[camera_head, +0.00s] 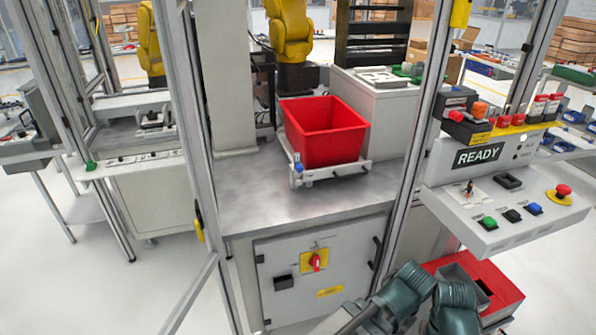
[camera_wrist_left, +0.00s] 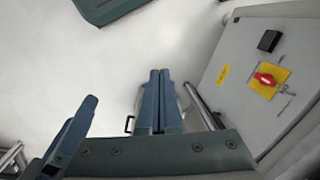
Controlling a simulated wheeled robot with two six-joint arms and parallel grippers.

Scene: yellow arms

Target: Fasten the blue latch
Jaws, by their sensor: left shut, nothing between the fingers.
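A small blue piece (camera_head: 298,167), seemingly the latch, sits at the front left corner of the pale carrier (camera_head: 335,173) that bears a red bin (camera_head: 325,133). It is too small to tell its position. In the left wrist view my left gripper (camera_wrist_left: 160,72) is shut and empty, its two blue-grey fingers side by side. It is over the pale floor beside the grey cabinet (camera_wrist_left: 250,60), well apart from the carrier. Teal arm links of mine show at the lower right of the head view. My right gripper is not seen.
The carrier stands on a metal worktop (camera_head: 290,205) between upright frame posts (camera_head: 195,110). A control panel (camera_head: 500,205) with coloured buttons juts out at the right. The cabinet front has a red switch (camera_head: 316,262). A red box (camera_head: 505,285) stands lower right.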

